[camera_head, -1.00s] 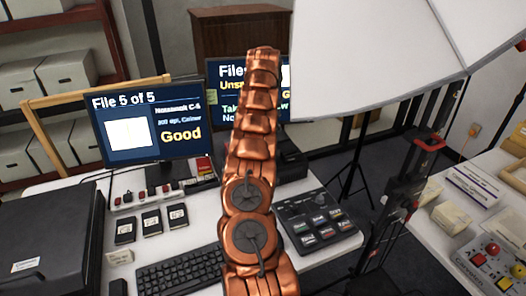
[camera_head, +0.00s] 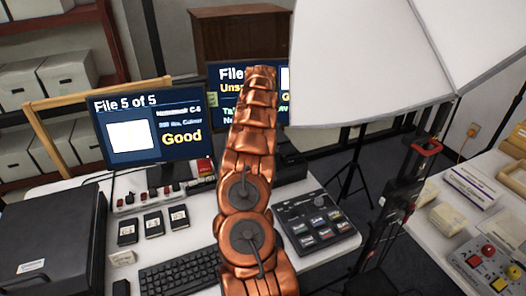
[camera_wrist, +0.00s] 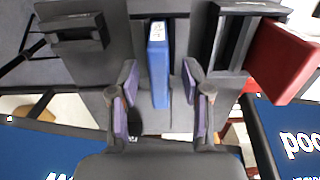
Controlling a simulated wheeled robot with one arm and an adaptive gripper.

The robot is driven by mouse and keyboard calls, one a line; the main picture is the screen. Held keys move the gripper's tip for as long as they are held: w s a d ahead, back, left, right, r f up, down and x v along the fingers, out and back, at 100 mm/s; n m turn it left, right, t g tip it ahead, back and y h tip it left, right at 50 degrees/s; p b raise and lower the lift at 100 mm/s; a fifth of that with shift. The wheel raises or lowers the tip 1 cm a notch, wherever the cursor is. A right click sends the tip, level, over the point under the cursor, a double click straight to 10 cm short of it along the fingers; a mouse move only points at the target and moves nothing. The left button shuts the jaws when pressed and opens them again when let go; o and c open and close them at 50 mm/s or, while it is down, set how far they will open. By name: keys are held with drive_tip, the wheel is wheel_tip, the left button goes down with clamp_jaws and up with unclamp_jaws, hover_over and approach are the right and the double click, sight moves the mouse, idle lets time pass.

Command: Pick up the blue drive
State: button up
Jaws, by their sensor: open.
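The blue drive (camera_wrist: 158,62) shows in the wrist view as a narrow upright block with a pale label at its top end. My gripper (camera_wrist: 160,82) is open, with one purple-padded finger on each side of the drive's lower part. Gaps show between the fingers and the drive, and I cannot tell how deep it lies between them. In the head view my copper arm reaches toward the monitors; I cannot make out the gripper or the blue drive there.
A red block (camera_wrist: 285,60) stands right of the blue drive, and dark slotted holders flank it. On the desk are a monitor (camera_head: 150,125), a keyboard (camera_head: 185,272), several small black drives (camera_head: 152,223) and a control panel (camera_head: 318,225). A large white panel (camera_head: 375,65) hangs at upper right.

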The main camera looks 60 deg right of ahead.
drive_tip(key=shift+f, duration=0.8)
drive_tip(key=shift+c, duration=0.2)
clamp_jaws()
